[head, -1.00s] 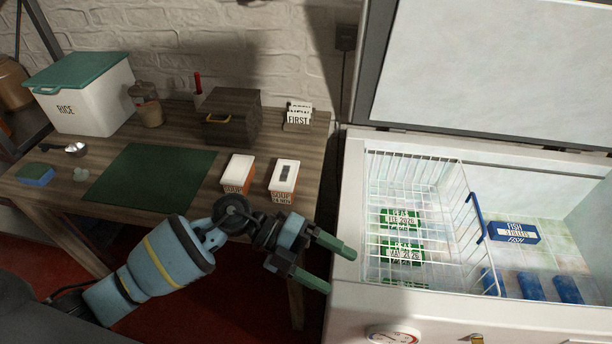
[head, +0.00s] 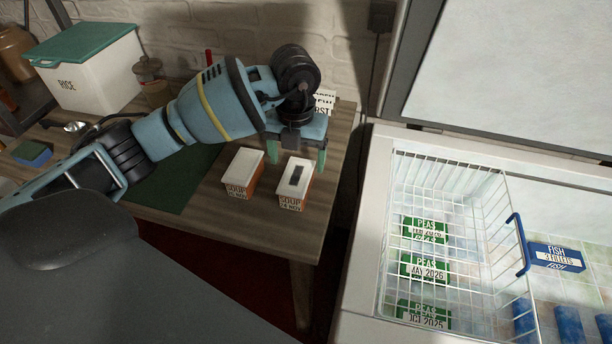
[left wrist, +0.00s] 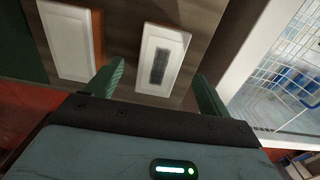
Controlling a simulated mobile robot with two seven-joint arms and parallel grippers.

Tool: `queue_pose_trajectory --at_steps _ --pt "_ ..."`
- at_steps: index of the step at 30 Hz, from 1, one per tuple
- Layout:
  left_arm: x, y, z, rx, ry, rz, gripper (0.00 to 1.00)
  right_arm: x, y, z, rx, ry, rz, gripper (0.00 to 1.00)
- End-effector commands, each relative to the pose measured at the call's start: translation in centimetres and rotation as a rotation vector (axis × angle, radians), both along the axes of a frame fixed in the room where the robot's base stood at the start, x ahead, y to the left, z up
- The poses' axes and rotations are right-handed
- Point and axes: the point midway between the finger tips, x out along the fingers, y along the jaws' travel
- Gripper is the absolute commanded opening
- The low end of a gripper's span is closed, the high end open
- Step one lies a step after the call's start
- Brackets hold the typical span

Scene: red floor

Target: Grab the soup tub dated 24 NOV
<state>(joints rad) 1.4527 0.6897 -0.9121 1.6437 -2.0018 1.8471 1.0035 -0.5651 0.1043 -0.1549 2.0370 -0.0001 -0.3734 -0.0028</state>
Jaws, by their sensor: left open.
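The soup tub dated 24 NOV (head: 296,181) stands on the wooden table near its right end. It has a white lid with a dark strip on top and an orange side with a label. A second soup tub (head: 243,169) stands just left of it; its date is hard to read. My left gripper (head: 297,158) points down, open and empty, just behind and above the 24 NOV tub. In the left wrist view the striped lid (left wrist: 162,62) lies between and beyond the two green fingers, and the second tub (left wrist: 70,40) is outside the left finger. My right gripper is not in view.
The open freezer (head: 372,215) with a wire basket of green peas packs (head: 425,268) stands right of the table. A dark green mat (head: 175,190) lies left of the tubs. A rice bin (head: 90,75) and a jar stand behind. A card is partly hidden behind my gripper.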

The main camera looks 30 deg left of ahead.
Motion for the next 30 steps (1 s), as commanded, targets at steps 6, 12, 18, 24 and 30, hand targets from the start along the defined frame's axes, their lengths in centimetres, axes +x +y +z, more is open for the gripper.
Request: queue_pose_trajectory --at_steps 6,12,18,24,30 --pt "-0.1 0.0 -1.1 -0.001 0.004 -0.001 0.81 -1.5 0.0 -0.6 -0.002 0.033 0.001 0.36" --pt "-0.1 -0.1 -2.7 -0.001 0.002 -0.002 0.81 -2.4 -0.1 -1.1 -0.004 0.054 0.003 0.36" --pt "-0.1 -0.1 -3.7 -0.003 0.003 -0.002 0.81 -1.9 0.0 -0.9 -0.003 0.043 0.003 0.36" --pt "-0.1 -0.2 -6.5 -0.004 0.003 -0.002 0.81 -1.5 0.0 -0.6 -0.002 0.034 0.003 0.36" --pt "-0.1 -0.2 -7.9 -0.002 0.000 -0.002 0.81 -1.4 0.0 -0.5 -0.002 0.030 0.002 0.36"
